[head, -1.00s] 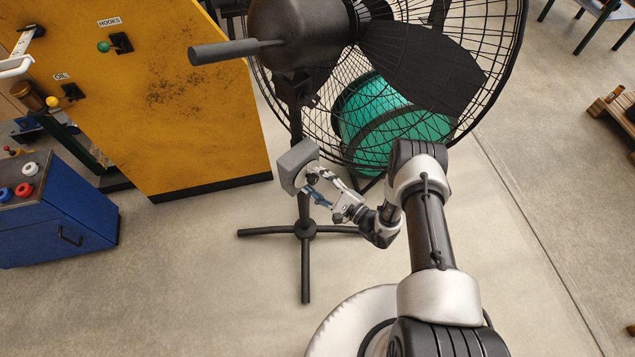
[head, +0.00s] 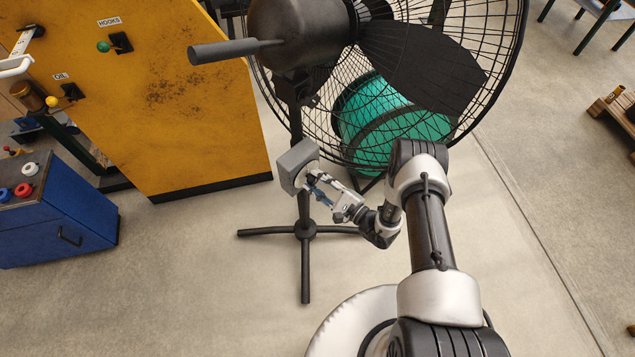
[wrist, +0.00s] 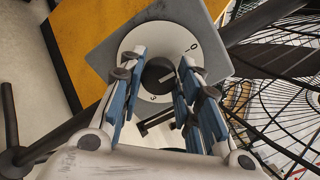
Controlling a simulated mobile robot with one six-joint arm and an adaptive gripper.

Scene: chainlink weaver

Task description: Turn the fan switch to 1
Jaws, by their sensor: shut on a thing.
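The fan switch is a grey box (head: 296,164) on the stand of the big black fan (head: 300,30). In the wrist view, the box (wrist: 110,50) carries a white round dial (wrist: 160,38) with a dark knob (wrist: 158,74) in its middle. A 0 shows at the dial's upper right and a 3 at its lower edge; other marks are partly hidden by the fingers. A pale mark shows on the knob, but I cannot tell which number it points to. My gripper (head: 311,183) is at the dial face, shut on the knob, with its blue-padded fingers (wrist: 158,82) on either side.
A yellow machine (head: 195,110) and a blue box with buttons (head: 60,220) stand at the left. The fan's wire cage and a green drum (head: 375,115) are behind my arm.

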